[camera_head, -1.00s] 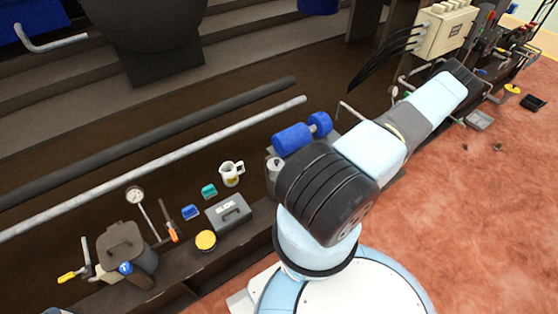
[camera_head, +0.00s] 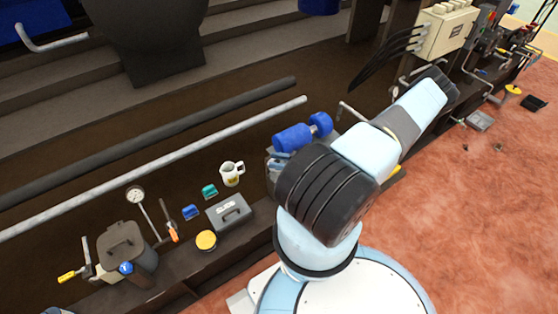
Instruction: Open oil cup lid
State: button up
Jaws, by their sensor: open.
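I cannot surely tell which thing is the oil cup. A dark grey lidded pot (camera_head: 125,248) stands on the bench at the lower left, and its lid (camera_head: 122,240) appears shut. A small round tin (camera_head: 206,241) with a yellow top sits right of it, closed. My arm crosses the right half of the view and covers part of the bench. My gripper cannot be made out. A small pale blue and grey patch shows beside the arm, below the blue cylinders, and I cannot tell what it is.
A grey box (camera_head: 229,212), a white jug (camera_head: 231,173), a teal block (camera_head: 209,191), a blue block (camera_head: 190,212) and a gauge (camera_head: 135,194) stand on the bench. Blue cylinders (camera_head: 293,137) are close to my arm. A long pale pipe (camera_head: 150,174) runs behind.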

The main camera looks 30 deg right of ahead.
jog(key=shift+c, duration=0.2)
grip_shut()
